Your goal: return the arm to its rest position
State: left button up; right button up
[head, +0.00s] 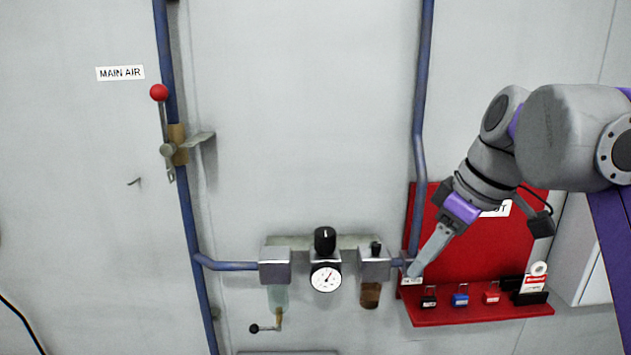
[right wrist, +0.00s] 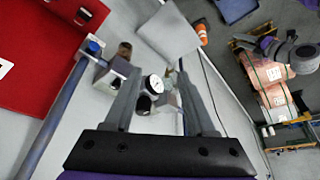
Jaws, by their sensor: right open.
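My right arm comes in from the right side of the head view, in front of the red lockout board (head: 480,245). My right gripper (head: 478,252) points down and to the left, with its fingers spread wide and nothing between them. In the head view one fingertip overlaps the pipe's right end and the board's left edge; whether it touches cannot be told. In the right wrist view the two fingers of the gripper (right wrist: 158,75) stand apart, with the gauge (right wrist: 153,84) seen between them. My left gripper is in no view.
The air unit with its gauge (head: 326,278) and black knob sits left of the gripper. Padlocks (head: 460,296) and a tag stand on the red shelf. A red-knobbed valve lever (head: 159,92) is at upper left. The wall (head: 300,120) between the blue pipes is clear.

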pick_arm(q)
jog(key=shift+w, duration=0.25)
pick_arm(e)
jog(key=s+f+m+t+h, duration=0.1)
jog(key=s+f+m, duration=0.2)
jog(key=f, duration=0.9)
jog(key=s+f+m+t+h, duration=0.1)
jog(key=s+f+m, duration=0.2)
jog(key=f, duration=1)
jog(key=s+f+m+t+h, duration=0.1)
jog(key=s+f+m, duration=0.2)
jog(key=f, duration=1)
jog(key=s, duration=0.3)
jog(key=shift+s+d, duration=0.15)
jog(key=shift+d, duration=0.25)
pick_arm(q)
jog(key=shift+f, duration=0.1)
